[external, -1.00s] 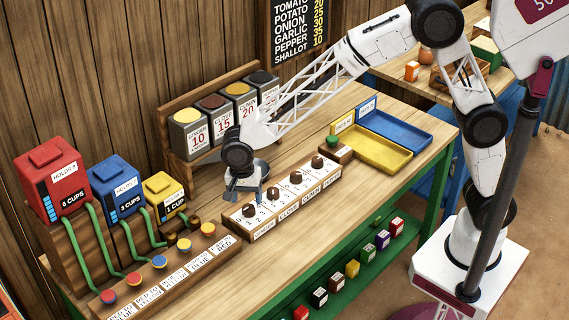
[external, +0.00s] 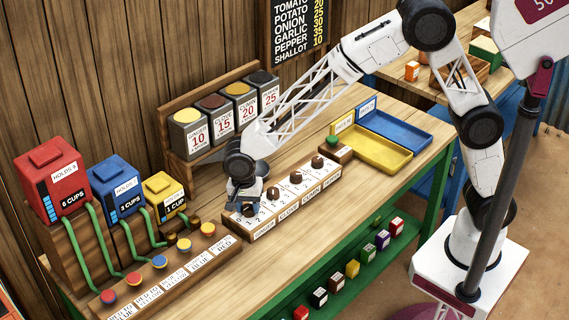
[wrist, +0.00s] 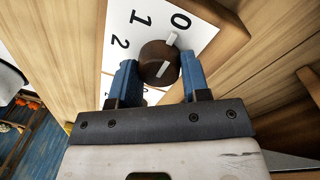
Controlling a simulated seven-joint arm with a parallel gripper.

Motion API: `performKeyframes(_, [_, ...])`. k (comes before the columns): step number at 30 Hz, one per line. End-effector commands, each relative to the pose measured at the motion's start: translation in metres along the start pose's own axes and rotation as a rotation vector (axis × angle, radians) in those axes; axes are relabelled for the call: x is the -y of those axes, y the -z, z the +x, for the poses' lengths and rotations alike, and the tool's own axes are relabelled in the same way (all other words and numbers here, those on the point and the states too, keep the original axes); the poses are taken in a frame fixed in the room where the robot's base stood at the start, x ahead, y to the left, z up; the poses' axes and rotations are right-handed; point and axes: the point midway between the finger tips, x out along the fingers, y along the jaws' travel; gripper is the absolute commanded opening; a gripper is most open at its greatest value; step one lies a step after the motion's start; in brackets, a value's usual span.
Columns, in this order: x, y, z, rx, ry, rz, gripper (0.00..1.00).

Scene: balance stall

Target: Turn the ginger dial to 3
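The ginger dial (external: 247,210) is the leftmost knob on the long wooden dial block, above the label GINGER. In the wrist view it is a dark brown round knob (wrist: 157,62) on a white plate marked 0, 1 and 2. Its white pointer lies toward the 0. My gripper (external: 243,201) is low over the left end of the block. In the wrist view its blue fingers (wrist: 160,75) stand on both sides of the knob, with no clear gap. The 3 on the plate is hidden from me.
The other dials (external: 296,177) stand in a row to the right on the same block. Spice canisters (external: 194,133) stand behind. A button panel (external: 160,262) is to the left. A yellow tray (external: 372,150) and a blue tray (external: 403,127) are to the right.

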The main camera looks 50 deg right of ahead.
Motion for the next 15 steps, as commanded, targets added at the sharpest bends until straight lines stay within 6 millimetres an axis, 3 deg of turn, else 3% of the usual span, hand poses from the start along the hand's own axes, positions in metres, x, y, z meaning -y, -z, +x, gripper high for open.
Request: performKeyframes(15, [-0.0005,0.0000,0.0003,-0.006,-0.001,-0.072,0.19])
